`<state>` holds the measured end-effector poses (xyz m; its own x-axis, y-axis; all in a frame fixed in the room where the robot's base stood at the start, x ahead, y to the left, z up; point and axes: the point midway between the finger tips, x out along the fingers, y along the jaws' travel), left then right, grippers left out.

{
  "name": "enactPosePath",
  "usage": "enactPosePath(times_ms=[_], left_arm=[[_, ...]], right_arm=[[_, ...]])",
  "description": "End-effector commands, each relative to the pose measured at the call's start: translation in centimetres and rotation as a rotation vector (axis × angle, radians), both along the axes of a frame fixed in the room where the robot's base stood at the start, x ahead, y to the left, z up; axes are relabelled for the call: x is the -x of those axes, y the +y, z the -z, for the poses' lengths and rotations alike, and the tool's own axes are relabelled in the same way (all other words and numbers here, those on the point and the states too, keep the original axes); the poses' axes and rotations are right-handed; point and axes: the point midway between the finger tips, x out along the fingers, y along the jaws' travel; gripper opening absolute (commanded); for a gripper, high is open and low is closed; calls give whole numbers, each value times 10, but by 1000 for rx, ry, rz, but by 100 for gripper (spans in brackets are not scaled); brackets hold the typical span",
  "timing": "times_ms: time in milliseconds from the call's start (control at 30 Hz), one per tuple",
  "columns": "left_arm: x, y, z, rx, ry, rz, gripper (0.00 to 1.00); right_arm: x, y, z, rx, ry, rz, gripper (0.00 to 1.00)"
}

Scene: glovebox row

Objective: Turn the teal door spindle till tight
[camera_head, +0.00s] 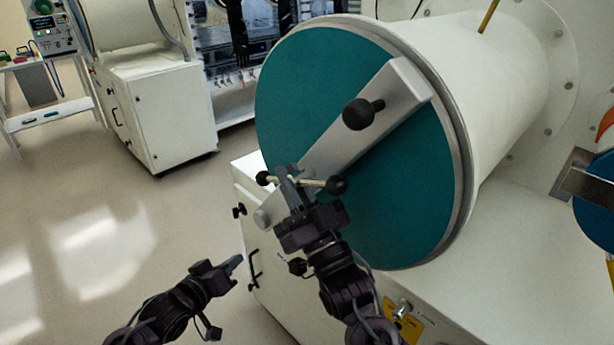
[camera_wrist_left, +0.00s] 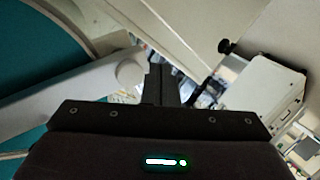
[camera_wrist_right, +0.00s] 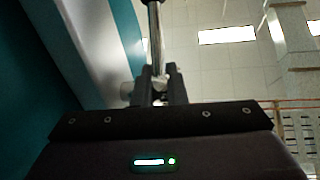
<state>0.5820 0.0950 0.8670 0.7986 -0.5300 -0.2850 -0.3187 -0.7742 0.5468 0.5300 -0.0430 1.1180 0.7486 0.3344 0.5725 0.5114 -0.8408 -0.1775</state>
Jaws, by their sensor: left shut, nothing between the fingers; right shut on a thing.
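The round teal door (camera_head: 390,190) closes the end of a white cylinder, with a grey crossbar (camera_head: 350,130) slanting across its face. The spindle has a thin metal bar (camera_head: 313,182) with black ball knobs at both ends, near the middle of the door. My right gripper (camera_head: 286,175) is shut on the spindle bar and hides the hub. In the right wrist view the metal bar (camera_wrist_right: 154,40) runs up from between the fingers. My left gripper (camera_head: 236,262) is shut and empty, low and left of the door, apart from it; its fingers show in the left wrist view (camera_wrist_left: 159,82).
A larger black knob (camera_head: 358,113) sticks out from the crossbar. The white cabinet (camera_head: 243,185) below the door has dark handles near my left gripper. The floor at left is clear.

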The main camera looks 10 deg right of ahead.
Motion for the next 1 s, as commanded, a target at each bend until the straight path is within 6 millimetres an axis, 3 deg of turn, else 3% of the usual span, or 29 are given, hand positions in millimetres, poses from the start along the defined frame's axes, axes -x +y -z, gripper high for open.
enactPosePath(times_ms=[33,200,300,400,500,667,767,1000], left_arm=[[1,-9,-49,30,-64,29,0],[37,-36,-180,110,-223,132,0],[71,-50,-237,133,-299,192,0],[105,-60,-277,144,-358,243,0],[131,-67,-301,147,-397,277,0],[152,-74,-318,148,-426,304,0],[151,-80,-321,152,-429,309,0],[124,-113,-327,154,-429,310,0]], right_arm=[[0,-1,-1,-2,-2,3,0],[0,-1,-1,-1,-1,3,0],[0,-1,-1,-1,-1,3,0],[0,-1,-1,-1,-1,3,0],[0,-1,-1,-1,-1,3,0],[0,-1,-1,-2,-2,3,0],[0,-1,-1,-1,-2,2,0],[0,-1,-1,-1,-2,2,0]])
